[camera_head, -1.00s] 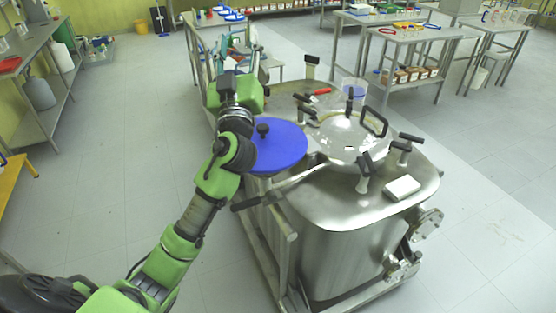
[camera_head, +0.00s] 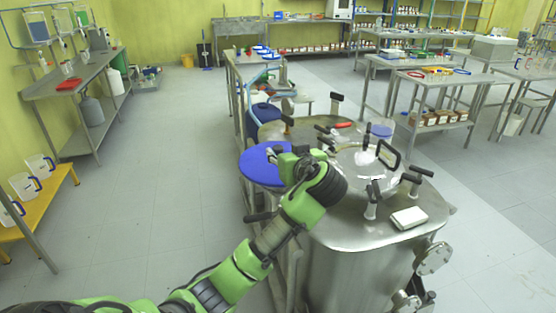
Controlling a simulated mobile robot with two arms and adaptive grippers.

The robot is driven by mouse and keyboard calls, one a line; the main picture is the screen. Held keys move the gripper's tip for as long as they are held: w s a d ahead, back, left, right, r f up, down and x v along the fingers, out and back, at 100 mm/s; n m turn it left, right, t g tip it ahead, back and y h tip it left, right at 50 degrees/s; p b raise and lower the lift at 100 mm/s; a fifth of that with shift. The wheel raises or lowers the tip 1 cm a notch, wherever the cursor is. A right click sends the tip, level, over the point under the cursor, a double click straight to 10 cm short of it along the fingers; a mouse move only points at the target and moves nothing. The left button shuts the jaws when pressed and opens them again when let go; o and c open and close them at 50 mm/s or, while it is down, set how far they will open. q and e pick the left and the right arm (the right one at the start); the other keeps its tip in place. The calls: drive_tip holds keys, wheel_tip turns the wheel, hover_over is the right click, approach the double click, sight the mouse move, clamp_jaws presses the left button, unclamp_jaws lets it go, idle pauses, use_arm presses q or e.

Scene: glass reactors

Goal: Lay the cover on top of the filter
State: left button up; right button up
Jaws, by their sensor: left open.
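The blue round cover (camera_head: 256,168) lies flat at the left side of the steel vessel; my arm hides its right part. My left gripper (camera_head: 275,153) is over the cover's far right part, by where its black knob would be; it is open. I cannot tell whether the fingers touch the knob. What is under the cover is mostly hidden, so I cannot make out the filter with certainty. My right gripper is not in view.
The steel vessel (camera_head: 362,228) carries a clear dome, black handles and a white box (camera_head: 409,218) on top. A blue container (camera_head: 262,112) stands behind the cover. A yellow bench (camera_head: 45,203) with jugs stands at left. The floor between is clear.

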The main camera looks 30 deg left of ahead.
sight(278, 148)
use_arm(q)
drive_tip(key=shift+x, duration=0.95)
drive_tip(key=shift+w+a+p, duration=0.4)
drive_tip(key=shift+p, duration=0.1)
drive_tip(key=p+x, duration=0.1)
drive_tip(key=x, duration=0.2)
drive_tip(key=shift+w+a+f+p, duration=0.15)
drive_tip(key=shift+w+f+p, duration=0.05)
drive_tip(key=shift+f+p, duration=0.1)
drive_tip(key=shift+w+a+f, duration=0.2)
drive_tip(key=shift+a, duration=0.05)
drive_tip(key=shift+d, duration=0.1)
drive_tip(key=shift+c, duration=0.4)
clamp_jaws()
